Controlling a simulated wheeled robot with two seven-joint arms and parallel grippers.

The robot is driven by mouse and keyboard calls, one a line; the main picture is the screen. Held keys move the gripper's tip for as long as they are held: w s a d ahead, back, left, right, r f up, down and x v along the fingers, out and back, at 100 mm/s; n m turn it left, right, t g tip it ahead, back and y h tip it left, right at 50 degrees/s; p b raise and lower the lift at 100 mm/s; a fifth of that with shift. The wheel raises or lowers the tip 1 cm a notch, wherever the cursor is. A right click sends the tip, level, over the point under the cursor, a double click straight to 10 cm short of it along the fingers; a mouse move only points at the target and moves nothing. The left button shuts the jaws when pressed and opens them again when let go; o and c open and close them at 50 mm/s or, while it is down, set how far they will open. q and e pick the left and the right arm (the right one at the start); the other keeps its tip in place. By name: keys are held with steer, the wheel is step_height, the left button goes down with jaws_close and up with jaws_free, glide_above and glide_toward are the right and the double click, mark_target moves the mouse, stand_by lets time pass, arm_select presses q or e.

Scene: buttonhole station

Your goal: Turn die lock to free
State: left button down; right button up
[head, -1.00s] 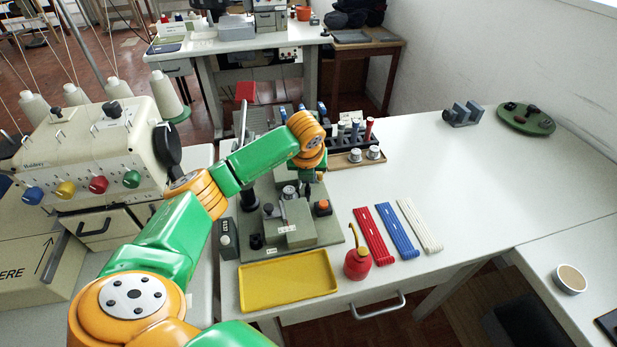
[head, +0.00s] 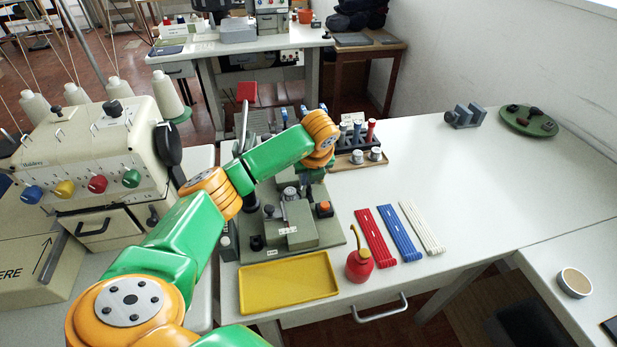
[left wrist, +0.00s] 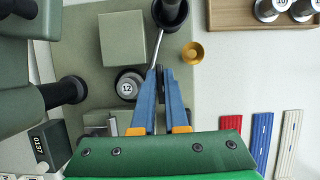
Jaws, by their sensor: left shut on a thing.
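The buttonhole station's grey-green machine (head: 293,232) stands on the white table, under my left arm. My left gripper shows in the left wrist view (left wrist: 161,74) with its blue fingers close together. It is shut on a thin metal lever (left wrist: 157,48), which runs up to a dark round post (left wrist: 170,14). The fingers hide the lever's gripped end. A round metal die marked 12 (left wrist: 127,86) sits just left of the fingers, and an orange ring (left wrist: 192,52) lies to their right. In the head view my own wrist hides the fingertips. My right gripper is not in view.
A yellow tray (head: 288,282) and a red oil bottle (head: 359,265) stand in front of the machine. Red (head: 375,238), blue (head: 399,234) and white (head: 422,228) strips lie to the right. A wooden die rack (head: 347,160) is behind. The table farther right is mostly clear.

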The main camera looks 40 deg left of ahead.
mark_target(311, 199)
arm_select(q)
steer(key=shift+r, duration=0.1)
steer(key=c, duration=0.9)
jaws_free()
steer(key=shift+c, duration=0.2)
steer(key=b+v, duration=0.1)
steer(key=v, duration=0.6)
